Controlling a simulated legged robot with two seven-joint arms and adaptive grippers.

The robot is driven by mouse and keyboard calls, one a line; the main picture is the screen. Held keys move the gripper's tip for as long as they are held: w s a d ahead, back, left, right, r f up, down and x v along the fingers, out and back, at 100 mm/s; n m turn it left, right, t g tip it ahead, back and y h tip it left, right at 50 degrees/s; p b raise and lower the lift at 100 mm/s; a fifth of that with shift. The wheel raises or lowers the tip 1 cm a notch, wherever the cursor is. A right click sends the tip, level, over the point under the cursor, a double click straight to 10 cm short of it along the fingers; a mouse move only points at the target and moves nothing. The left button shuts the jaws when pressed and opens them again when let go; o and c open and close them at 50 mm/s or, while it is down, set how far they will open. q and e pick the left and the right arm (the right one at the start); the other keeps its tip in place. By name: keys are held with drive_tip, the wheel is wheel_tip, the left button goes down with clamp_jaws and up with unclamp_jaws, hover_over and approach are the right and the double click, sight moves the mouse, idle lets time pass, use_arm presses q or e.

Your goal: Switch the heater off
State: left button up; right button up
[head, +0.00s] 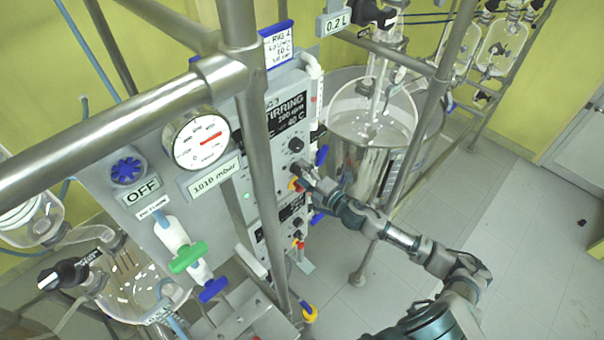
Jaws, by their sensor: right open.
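A red and yellow switch (294,185) is lower on the same face. A second dark display (291,208) with another knob (298,222) and a red and yellow switch (298,243) is below. My right gripper (303,178) is open, its fingertips close beside the upper switch; contact cannot be told. Which control belongs to the heater is not readable. My left gripper is not in view.
Metal frame tubes (262,160) cross in front of the panel. A round gauge (201,139), an "OFF" sign (140,192) and a green valve handle (188,257) are at left. A glass vessel (345,105) stands behind my right arm.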

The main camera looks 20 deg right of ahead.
drive_tip(key=shift+d, duration=0.1)
drive_tip(key=v, duration=1.2)
